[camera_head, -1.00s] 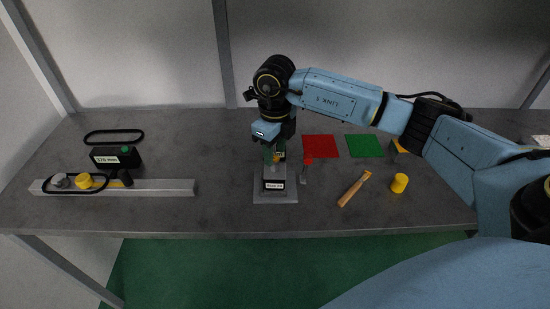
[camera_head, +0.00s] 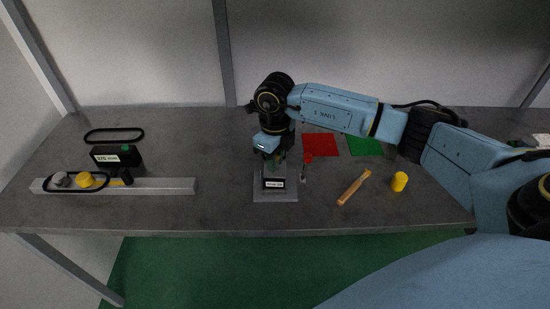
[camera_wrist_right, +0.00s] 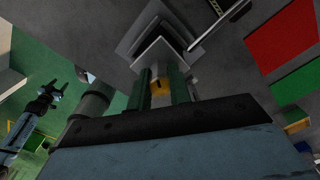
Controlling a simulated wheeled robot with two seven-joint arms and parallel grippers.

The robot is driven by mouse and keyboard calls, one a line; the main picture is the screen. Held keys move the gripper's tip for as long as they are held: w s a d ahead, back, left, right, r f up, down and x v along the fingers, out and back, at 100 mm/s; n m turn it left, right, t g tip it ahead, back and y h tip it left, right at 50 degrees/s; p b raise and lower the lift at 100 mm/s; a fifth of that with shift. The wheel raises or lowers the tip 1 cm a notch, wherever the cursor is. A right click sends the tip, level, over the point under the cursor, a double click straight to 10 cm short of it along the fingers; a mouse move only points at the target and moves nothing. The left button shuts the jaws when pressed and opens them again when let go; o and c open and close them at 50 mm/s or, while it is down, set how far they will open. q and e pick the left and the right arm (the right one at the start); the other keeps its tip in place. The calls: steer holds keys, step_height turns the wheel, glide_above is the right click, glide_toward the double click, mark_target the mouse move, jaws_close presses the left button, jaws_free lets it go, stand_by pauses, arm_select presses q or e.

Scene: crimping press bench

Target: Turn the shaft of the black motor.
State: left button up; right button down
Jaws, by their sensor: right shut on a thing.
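A black, labelled unit (camera_head: 274,184), which I take to be the black motor, stands on a grey base plate (camera_head: 275,197) near the bench's front middle. My right gripper (camera_head: 275,163) points down over its top. In the right wrist view, the gripper's green fingers (camera_wrist_right: 161,88) are shut on a small yellow-orange part (camera_wrist_right: 160,87), apparently the shaft, above a pale square plate (camera_wrist_right: 160,57). The fingers hide most of the shaft. My left gripper (camera_wrist_right: 51,91) shows small and dark at the left of the wrist view, clear of the motor; its jaw state is unclear.
A red square (camera_head: 320,145) and a green square (camera_head: 364,146) lie behind right. A red-topped upright tool (camera_head: 306,160), a wooden-handled piece (camera_head: 354,187) and a yellow cylinder (camera_head: 399,181) stand or lie to the right. A rail (camera_head: 165,186) with pulleys and a black box (camera_head: 115,156) are left.

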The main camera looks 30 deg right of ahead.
steer(key=shift+f+n+b, duration=0.1)
steer(key=shift+n+b, duration=0.95)
steer(key=shift+n, duration=0.35)
steer(key=shift+n+b, duration=0.9)
steer(key=shift+n, duration=0.6)
steer(key=c, duration=1.3)
jaws_free()
step_height(320, 180, up, 14)
steer(key=shift+f, duration=0.15)
